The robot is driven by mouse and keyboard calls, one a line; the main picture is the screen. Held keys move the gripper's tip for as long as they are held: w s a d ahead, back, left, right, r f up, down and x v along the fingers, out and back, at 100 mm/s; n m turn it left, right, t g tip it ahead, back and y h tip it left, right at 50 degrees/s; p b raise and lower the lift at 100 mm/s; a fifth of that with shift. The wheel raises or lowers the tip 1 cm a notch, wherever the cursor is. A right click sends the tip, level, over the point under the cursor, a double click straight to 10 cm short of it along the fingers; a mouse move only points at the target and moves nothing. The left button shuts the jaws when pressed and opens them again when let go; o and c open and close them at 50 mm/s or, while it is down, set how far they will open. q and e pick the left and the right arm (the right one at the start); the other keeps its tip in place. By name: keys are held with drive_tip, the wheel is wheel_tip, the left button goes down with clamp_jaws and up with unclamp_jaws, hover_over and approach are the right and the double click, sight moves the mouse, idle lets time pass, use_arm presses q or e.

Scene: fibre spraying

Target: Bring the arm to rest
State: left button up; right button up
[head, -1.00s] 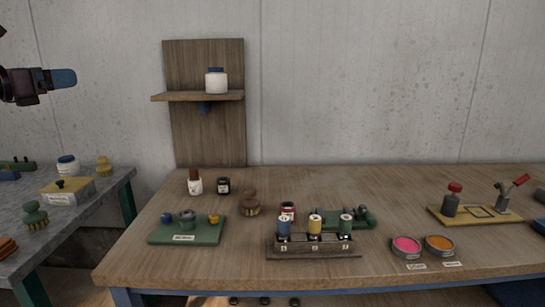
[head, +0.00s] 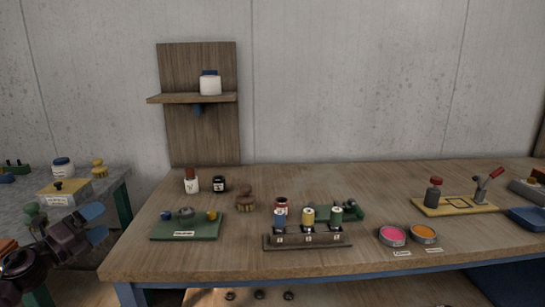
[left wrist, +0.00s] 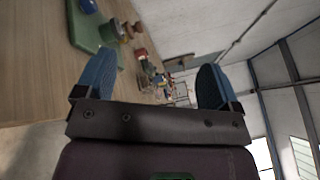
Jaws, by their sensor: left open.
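My left gripper (head: 95,223) is at the lower left in the head view, in front of the grey side table and left of the wooden table's corner. Its two blue fingers stand apart with nothing between them. In the left wrist view the same open fingers (left wrist: 155,85) show, with the tabletop and its items beyond, seen tilted. My right gripper is in neither view.
The wooden table (head: 190,262) bears a green tray (head: 195,231), a rack of spools (head: 307,241), pink (head: 392,235) and orange (head: 423,232) tins and a yellow board (head: 455,205). A shelf (head: 180,98) holds a white jar (head: 210,84). The grey side table (head: 100,190) stands left.

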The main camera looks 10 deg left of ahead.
use_arm(q)
drive_tip(key=s+d+f+n+g+y, duration=0.1)
drive_tip(key=s+d+f+n+y, duration=0.1)
drive_tip(key=s+d+f+n, duration=0.4)
drive_tip(key=s+d+f+n+y, duration=0.1)
drive_tip(key=s+f+n+y, duration=0.1)
drive_tip(key=f+n, duration=0.5)
drive_tip(key=s+d+f+n+g+p, duration=0.1)
drive_tip(key=s+d+f+n+g, duration=0.5)
drive_tip(key=s+d+f+n, duration=0.5)
drive_tip(key=s+d+f, duration=0.5)
drive_tip(key=s+d, duration=0.1)
drive_tip(key=d, duration=0.3)
drive_tip(key=shift+s+f+n+g+y+p, duration=0.2)
drive_tip(key=shift+n+g+y+p, duration=0.1)
drive_tip(key=shift+g+p, duration=0.1)
